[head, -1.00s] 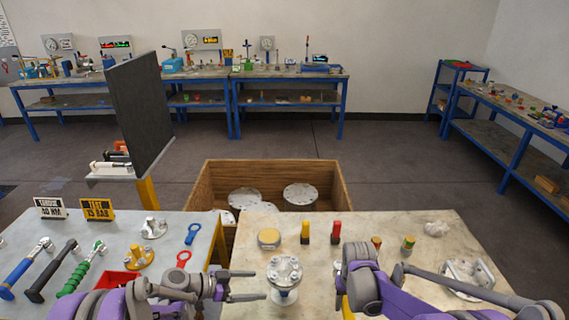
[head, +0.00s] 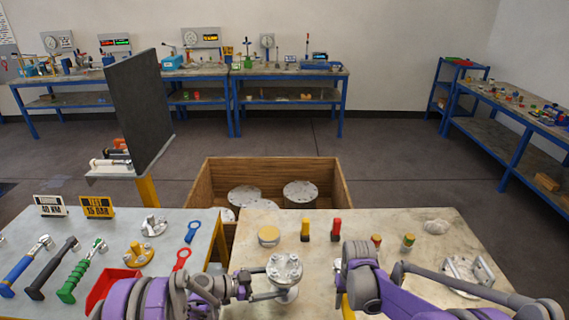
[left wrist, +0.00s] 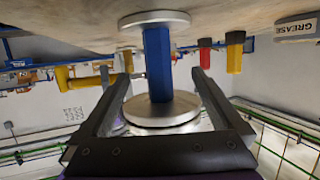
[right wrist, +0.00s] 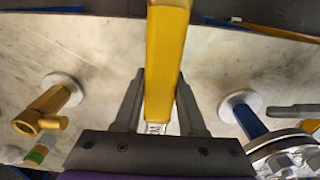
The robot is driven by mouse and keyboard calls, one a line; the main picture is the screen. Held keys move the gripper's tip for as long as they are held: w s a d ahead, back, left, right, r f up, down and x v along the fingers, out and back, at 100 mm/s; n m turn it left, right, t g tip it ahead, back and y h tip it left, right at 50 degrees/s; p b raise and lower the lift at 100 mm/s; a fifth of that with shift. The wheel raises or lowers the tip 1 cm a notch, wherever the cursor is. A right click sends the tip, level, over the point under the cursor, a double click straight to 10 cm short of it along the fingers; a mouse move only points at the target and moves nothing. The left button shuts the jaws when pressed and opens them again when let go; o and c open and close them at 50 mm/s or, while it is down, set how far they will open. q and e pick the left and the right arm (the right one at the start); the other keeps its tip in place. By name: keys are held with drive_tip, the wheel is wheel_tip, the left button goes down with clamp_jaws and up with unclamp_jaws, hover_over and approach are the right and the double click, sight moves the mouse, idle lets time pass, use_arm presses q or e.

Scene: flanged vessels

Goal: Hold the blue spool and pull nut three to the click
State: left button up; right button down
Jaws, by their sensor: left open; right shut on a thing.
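The blue spool stands upright on the right bench; its bolted top flange (head: 285,267) shows in the head view and its blue body (left wrist: 158,62) in the left wrist view. My left gripper (left wrist: 160,76) is open, its fingers on either side of the blue body with gaps visible. My right gripper (right wrist: 160,82) is shut on a yellow bar-shaped handle (right wrist: 167,50), whose far end is out of frame. A bit of yellow shows beside my right arm in the head view. The spool (right wrist: 246,118) is right of that handle in the right wrist view. Nut numbers cannot be read.
Wrenches with blue (head: 24,268), black (head: 53,268) and green (head: 82,272) handles lie on the left bench near a red tray (head: 108,284). A wooden crate (head: 208,185) with flanges stands behind. Small coloured pieces and a bracket (head: 466,272) stand on the right bench.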

use_arm(q)
drive_tip(key=shift+x, duration=1.5)
drive_tip(key=shift+s, duration=0.1)
clamp_jaws()
